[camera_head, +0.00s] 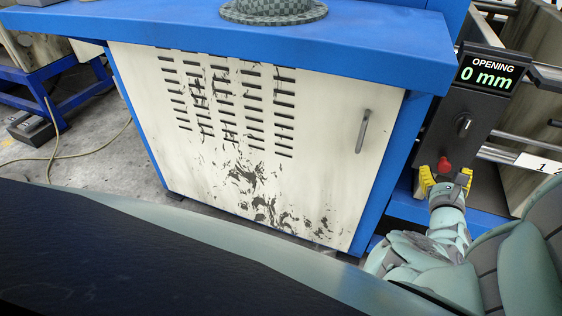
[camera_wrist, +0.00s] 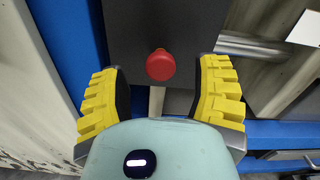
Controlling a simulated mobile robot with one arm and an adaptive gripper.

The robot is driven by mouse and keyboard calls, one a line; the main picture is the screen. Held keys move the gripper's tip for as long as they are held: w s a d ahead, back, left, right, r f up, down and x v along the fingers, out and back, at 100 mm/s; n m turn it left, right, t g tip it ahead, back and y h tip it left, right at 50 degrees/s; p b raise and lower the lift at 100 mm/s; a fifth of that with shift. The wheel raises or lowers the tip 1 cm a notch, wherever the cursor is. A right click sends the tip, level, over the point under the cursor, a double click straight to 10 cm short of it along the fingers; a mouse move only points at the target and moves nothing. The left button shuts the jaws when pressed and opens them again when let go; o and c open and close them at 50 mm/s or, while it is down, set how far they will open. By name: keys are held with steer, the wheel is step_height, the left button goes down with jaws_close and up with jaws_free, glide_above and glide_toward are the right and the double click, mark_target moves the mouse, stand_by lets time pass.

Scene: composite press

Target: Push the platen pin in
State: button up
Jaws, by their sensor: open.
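A red round knob (camera_head: 445,163) sticks out low on the dark control panel (camera_head: 452,112). It also shows in the wrist view (camera_wrist: 160,65), centred between my fingers. No label marks it, so I cannot tell whether it is the platen pin. My gripper (camera_head: 446,179) has yellow ribbed fingers, spread wide at the panel's lower part. In the wrist view my gripper (camera_wrist: 160,78) is open and empty. The fingers stand on either side of the knob with clear gaps, not touching it. Whether the knob is in or out cannot be told.
A display (camera_head: 487,73) on the panel reads "OPENING 0 mm". A black rotary knob (camera_head: 463,124) sits above the red one. A blue-framed white cabinet (camera_head: 250,150) stands to the left. Metal rods (camera_head: 520,142) run to the right of the panel.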

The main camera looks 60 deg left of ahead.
steer(key=v, duration=0.9)
stand_by(0.5)
